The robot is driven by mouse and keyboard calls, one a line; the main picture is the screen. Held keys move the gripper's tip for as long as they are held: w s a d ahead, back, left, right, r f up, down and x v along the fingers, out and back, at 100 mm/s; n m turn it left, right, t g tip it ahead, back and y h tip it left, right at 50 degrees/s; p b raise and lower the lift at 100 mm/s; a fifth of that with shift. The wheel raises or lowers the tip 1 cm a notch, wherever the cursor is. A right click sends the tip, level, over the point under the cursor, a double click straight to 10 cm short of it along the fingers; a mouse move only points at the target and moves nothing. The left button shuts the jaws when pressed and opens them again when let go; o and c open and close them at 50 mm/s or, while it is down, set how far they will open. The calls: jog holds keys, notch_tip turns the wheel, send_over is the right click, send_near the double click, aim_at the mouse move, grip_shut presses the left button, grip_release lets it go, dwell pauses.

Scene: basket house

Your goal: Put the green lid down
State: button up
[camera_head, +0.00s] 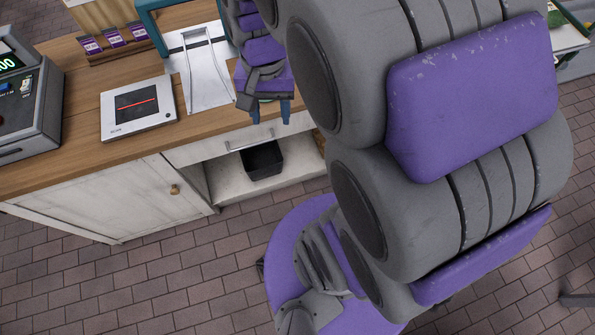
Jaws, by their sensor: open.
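I cannot make out a green lid for certain. A small green thing (555,17) shows at the upper right, partly hidden behind my arm; I cannot tell what it is. My gripper (270,112) is open, with its two blue fingertips pointing down at the front edge of the wooden counter (75,165). I see nothing held between the fingertips. My large grey and purple arm covers much of the middle and right of the view.
A scanner with a red line (138,106) and a metal bagging rack (200,65) sit on the counter. A cash register (28,105) stands at the left. A black bin (262,160) is in the open shelf below. The brick floor (150,275) in front is clear.

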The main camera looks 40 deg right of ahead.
jog(key=s+a+f+n, duration=0.1)
jog(key=s+a+n, duration=0.1)
jog(key=s+n, duration=0.5)
jog(key=shift+s+a+f+g+h, duration=0.2)
jog(key=shift+s+g+h, duration=0.1)
jog(key=shift+s, duration=3.05)
